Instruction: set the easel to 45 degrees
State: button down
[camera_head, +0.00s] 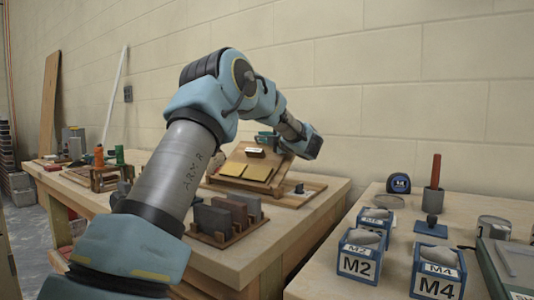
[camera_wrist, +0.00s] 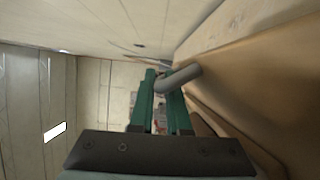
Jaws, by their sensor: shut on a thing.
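The easel (camera_head: 238,181) is a wooden board tilted back on a wooden base, on the left bench. Yellow panels (camera_head: 245,171) and a small white label (camera_head: 254,151) show on its face. My gripper (camera_head: 268,139) is at the board's upper edge. In the wrist view, the green fingers of my gripper (camera_wrist: 162,88) are shut on a grey round bar (camera_wrist: 184,76) beside the brown board (camera_wrist: 235,80). The bar seems to belong to the easel, but its joint is not clear. I cannot read the easel's angle; my arm hides part of its upper right side.
A wooden rack with dark grey blocks (camera_head: 230,217) stands in front of the easel. Orange and green bottles (camera_head: 99,156) stand at the left. The right bench holds tubs marked M2 (camera_head: 358,265) and M4 (camera_head: 435,287), and a tape measure (camera_head: 398,183). A gap separates the benches.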

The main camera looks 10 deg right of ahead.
jog(key=shift+s+a+r+n+t+b, duration=0.3)
jog(key=shift+s+a+r+n+b, duration=0.55)
jog(key=shift+b, duration=0.85)
jog(key=c, duration=1.2)
grip_release()
jog(key=shift+o, duration=0.2)
jog(key=v, duration=1)
jog(key=shift+s+d+f+b, duration=0.1)
jog(key=shift+s+d+b, duration=0.1)
jog(key=shift+s+b, duration=0.15)
